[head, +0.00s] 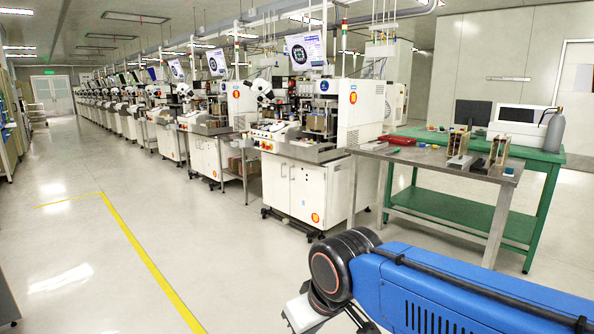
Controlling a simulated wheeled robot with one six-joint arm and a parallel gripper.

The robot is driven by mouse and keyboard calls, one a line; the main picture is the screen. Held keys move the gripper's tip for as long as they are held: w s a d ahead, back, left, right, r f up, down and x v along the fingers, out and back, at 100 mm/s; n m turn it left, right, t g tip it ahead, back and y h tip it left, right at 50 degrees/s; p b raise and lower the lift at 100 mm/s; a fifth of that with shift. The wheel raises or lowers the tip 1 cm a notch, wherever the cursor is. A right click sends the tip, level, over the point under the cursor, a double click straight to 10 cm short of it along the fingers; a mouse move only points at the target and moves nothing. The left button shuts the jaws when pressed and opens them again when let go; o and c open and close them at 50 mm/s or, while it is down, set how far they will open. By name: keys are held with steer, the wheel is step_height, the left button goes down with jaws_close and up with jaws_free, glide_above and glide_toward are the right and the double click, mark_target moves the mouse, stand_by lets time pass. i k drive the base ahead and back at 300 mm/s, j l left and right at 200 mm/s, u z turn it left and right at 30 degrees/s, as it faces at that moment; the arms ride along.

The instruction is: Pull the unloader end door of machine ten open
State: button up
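A row of wire bonding machines runs from the middle of the head view into the far left. The nearest machine (292,186) is a white cabinet with front doors, a microscope and work area on top, and a tall white housing (361,112) at its right end. I cannot read any machine number, so I cannot tell which is machine ten. I cannot make out an unloader end door or whether one is open. My blue arm with its black joint reaches in at the bottom right, well short of the machines. My gripper's fingers are not in view.
A steel table (400,154) with metal magazines (499,148) stands right of the nearest machine. Behind it is a green bench (548,155) with a monitor. A yellow line (148,262) marks the floor. The aisle (80,225) at left is clear.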

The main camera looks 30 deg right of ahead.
mark_target(308, 183)
steer(key=i+z, duration=0.15)
steer(key=i, duration=0.35)
steer(key=i+z, duration=0.1)
steer(key=i, duration=0.4)
steer(key=i+z, duration=0.15)
steer(key=i, duration=0.3)
steer(key=i+j+z, duration=0.1)
steer(key=i, duration=0.4)
steer(key=i+j+z, duration=0.15)
steer(key=i, duration=0.3)
steer(key=i+j+z, duration=0.1)
steer(key=i+j, duration=0.25)
steer(key=i, duration=0.15)
steer(key=i+j+z, duration=0.15)
steer(key=i, duration=0.3)
steer(key=j, duration=0.1)
